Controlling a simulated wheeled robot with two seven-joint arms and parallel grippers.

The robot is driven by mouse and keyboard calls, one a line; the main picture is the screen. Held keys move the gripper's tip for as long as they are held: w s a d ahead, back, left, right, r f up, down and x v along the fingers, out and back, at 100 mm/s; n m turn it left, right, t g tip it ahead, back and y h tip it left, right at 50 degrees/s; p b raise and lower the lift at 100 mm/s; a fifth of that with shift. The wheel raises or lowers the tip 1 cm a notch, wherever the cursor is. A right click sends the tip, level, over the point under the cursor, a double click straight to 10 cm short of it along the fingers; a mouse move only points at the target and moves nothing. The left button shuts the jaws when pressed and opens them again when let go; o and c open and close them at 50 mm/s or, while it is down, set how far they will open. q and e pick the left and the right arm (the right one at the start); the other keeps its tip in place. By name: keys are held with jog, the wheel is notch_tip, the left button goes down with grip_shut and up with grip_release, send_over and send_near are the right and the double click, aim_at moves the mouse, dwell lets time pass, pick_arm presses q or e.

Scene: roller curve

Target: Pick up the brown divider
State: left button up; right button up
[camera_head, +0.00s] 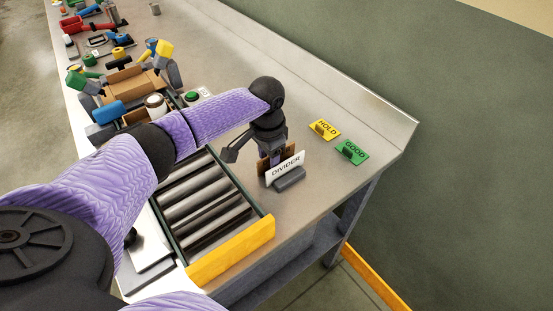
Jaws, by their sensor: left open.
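The brown divider (263,165) stands upright near the end of the bench, beside the roller track. It is mostly hidden behind a white "DIVIDER" sign (286,169) on a grey foot. My left gripper (255,157) points down at the divider with its fingers apart. One finger reaches left over the bench and the other overlaps the divider in this view. I cannot tell whether it touches. My right gripper is not in view.
The roller track (205,203) ends at a yellow stop (232,250). A yellow HOLD plate (324,129) and a green GOOD plate (352,151) lie to the right. The bench between the divider and plates is clear.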

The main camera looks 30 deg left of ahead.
pick_arm(q)
grip_shut()
